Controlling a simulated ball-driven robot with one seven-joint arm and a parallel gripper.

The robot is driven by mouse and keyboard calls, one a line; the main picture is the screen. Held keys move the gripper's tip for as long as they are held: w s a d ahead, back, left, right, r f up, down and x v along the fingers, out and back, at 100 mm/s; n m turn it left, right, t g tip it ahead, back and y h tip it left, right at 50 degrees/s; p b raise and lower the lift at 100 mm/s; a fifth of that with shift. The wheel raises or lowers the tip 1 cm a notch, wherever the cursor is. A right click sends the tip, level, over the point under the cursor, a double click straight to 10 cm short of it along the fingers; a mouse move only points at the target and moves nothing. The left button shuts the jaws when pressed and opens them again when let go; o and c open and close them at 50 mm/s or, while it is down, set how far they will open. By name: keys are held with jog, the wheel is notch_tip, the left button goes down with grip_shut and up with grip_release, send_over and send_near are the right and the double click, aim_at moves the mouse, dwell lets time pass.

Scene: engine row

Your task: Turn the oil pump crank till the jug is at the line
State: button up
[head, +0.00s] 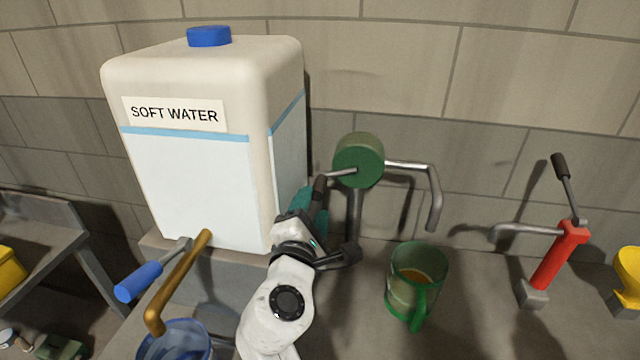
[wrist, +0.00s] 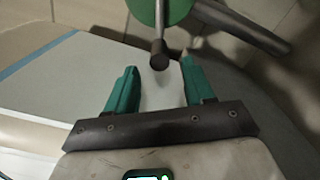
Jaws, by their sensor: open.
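The green oil pump (head: 358,160) stands on a post at the back of the bench, with a grey spout bending down to the right. Its crank has a dark handle (head: 320,188) on the left side. A green jug (head: 417,285) with some amber liquid stands below the spout; its line cannot be made out. My gripper (head: 312,205) is at the crank handle. In the wrist view my gripper (wrist: 158,88) has its teal fingers apart, and the dark handle end (wrist: 159,56) lies just ahead between their tips, not clasped. The pump body (wrist: 165,10) shows at the top edge.
A large white soft water tank (head: 200,190) stands close to the left of my gripper. A blue-handled crank (head: 140,280), a brass spout (head: 180,280) and a blue jug (head: 178,342) are at front left. A red pump (head: 560,255) and a yellow item (head: 628,278) stand at right.

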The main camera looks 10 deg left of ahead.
aim_at(319, 188)
jog(key=w, duration=0.7)
jog(key=shift+w+d, duration=0.1)
jog(key=shift+d, duration=0.05)
grip_shut()
dwell(0.3)
